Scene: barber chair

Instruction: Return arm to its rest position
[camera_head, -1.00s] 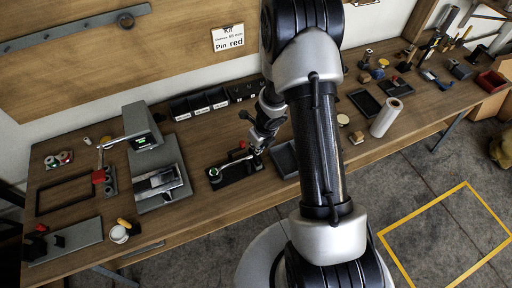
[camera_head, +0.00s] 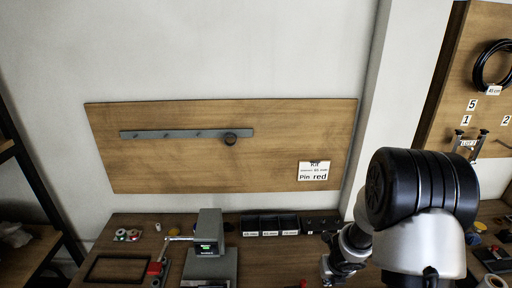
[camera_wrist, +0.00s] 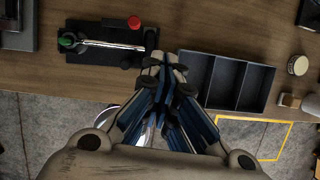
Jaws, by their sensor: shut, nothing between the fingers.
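My gripper (camera_wrist: 164,68) is shut and empty in the wrist view. Its fingertips are over the front part of the wooden bench, between a black fixture (camera_wrist: 82,57) and a dark divided tray (camera_wrist: 200,72). The fixture bears a metal rod, a green knob and a red cap. In the head view my arm rises at the lower right, in front of the bench (camera_head: 130,222). The wrist shows beside the big black joint, and the fingertips are hard to make out there.
A grey device (camera_head: 209,238) with a green display stands on the bench, with dark bins (camera_head: 270,224) behind. A wooden board (camera_head: 220,170) with a "Pin red" sign (camera_head: 313,171) hangs on the wall. A round pale jar (camera_wrist: 298,65) is right of the tray.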

